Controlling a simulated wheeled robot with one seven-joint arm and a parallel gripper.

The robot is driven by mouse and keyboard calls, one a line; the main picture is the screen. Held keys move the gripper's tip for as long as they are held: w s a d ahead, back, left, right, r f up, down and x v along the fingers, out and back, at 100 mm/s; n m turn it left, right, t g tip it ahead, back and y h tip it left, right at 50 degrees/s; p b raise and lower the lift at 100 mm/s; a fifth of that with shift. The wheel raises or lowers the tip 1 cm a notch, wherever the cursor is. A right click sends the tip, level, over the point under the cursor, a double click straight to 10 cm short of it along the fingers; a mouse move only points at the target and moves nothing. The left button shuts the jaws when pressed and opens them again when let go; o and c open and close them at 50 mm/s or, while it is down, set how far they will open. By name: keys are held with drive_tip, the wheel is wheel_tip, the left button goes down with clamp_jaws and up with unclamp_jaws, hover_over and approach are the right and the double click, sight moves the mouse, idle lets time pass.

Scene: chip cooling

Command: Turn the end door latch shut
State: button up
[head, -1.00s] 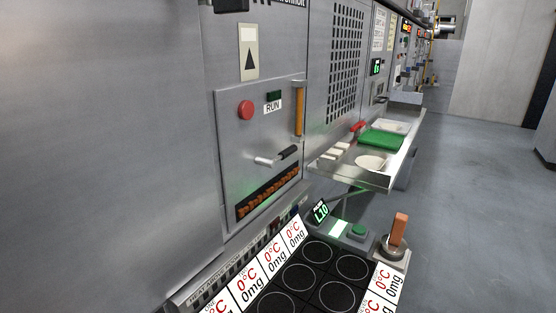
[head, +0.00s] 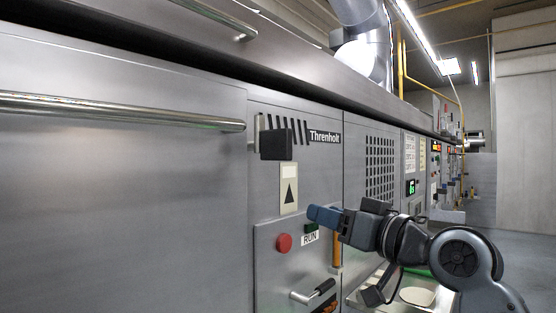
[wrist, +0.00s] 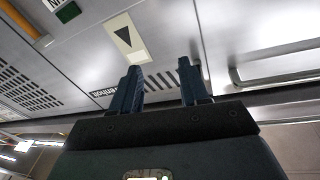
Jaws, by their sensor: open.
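A black block-shaped latch (head: 276,145) on a pale metal plate sits at the right edge of a large steel door (head: 110,190) in the head view. Whether the latch is turned shut I cannot tell. My gripper (head: 322,215) is below and to the right of it, apart from it, with its blue fingers pointing left in front of the panel. In the wrist view my gripper (wrist: 160,88) shows two separated fingers with nothing between them. The latch is not clearly visible there.
The door's long bar handle (head: 120,110) sticks out at left. Around my gripper are a panel with a red button (head: 284,243), an arrow sign (head: 289,190), an orange handle (head: 336,252) and a black-gripped lever (head: 318,292). A tray with a bowl (head: 417,296) juts out below my arm.

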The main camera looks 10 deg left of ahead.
sight(263, 132)
drive_tip(key=a+r+n+g, duration=0.1)
drive_tip(key=r, duration=0.4)
drive_tip(key=a+r+n+g, duration=0.1)
drive_tip(key=r+n, duration=0.1)
drive_tip(key=r, duration=0.3)
drive_tip(key=a+r+n+g+y, duration=0.1)
drive_tip(key=r, duration=0.4)
drive_tip(key=shift+s+a+g, duration=0.15)
drive_tip(key=shift+s+g, duration=0.1)
drive_tip(key=shift+g, duration=0.05)
drive_tip(key=shift+a+n, duration=0.2)
drive_tip(key=shift+n, duration=0.1)
drive_tip(key=p+x, duration=0.2)
drive_tip(key=x, duration=0.5)
drive_tip(key=shift+w+a, duration=0.15)
drive_tip(key=shift+w, duration=0.05)
drive_tip(key=shift+c, duration=0.2)
clamp_jaws()
